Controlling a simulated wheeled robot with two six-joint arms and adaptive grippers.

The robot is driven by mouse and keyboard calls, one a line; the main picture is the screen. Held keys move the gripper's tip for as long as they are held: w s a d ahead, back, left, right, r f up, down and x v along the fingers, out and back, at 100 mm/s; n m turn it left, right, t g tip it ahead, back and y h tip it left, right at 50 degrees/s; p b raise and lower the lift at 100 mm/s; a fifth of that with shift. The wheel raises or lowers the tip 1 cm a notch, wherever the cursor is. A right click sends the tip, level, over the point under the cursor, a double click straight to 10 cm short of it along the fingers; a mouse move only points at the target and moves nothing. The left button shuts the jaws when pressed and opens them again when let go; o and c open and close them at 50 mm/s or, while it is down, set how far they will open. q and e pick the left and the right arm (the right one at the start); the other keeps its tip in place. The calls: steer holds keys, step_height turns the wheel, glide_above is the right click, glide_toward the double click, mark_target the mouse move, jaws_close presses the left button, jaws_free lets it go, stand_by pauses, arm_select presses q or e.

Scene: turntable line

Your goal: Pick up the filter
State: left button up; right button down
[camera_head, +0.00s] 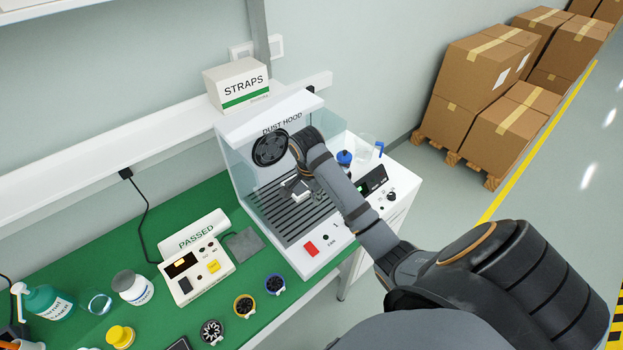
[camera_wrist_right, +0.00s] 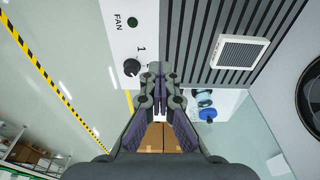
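The filter (camera_wrist_right: 240,52), a small white square frame with a grey pleated face, lies on the dark slotted grille (camera_wrist_right: 205,40) of the dust hood in the right wrist view. My right gripper (camera_wrist_right: 158,72) points over the hood's front panel, left of the filter and apart from it. Its fingertips are together with nothing visible between them. In the head view my right arm reaches into the dust hood (camera_head: 240,130) from the right, and its wrist partly hides the hood's inside. My left gripper is not in view.
The hood has clear side panels and a front panel with a red button (camera_head: 311,248). A STRAPS box (camera_head: 237,84) stands behind it. Stacked cartons (camera_head: 480,80) stand at the right.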

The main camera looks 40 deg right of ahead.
steer(key=shift+s+a+r, duration=0.1)
steer(key=shift+s+a, duration=0.05)
steer(key=shift+s, duration=0.25)
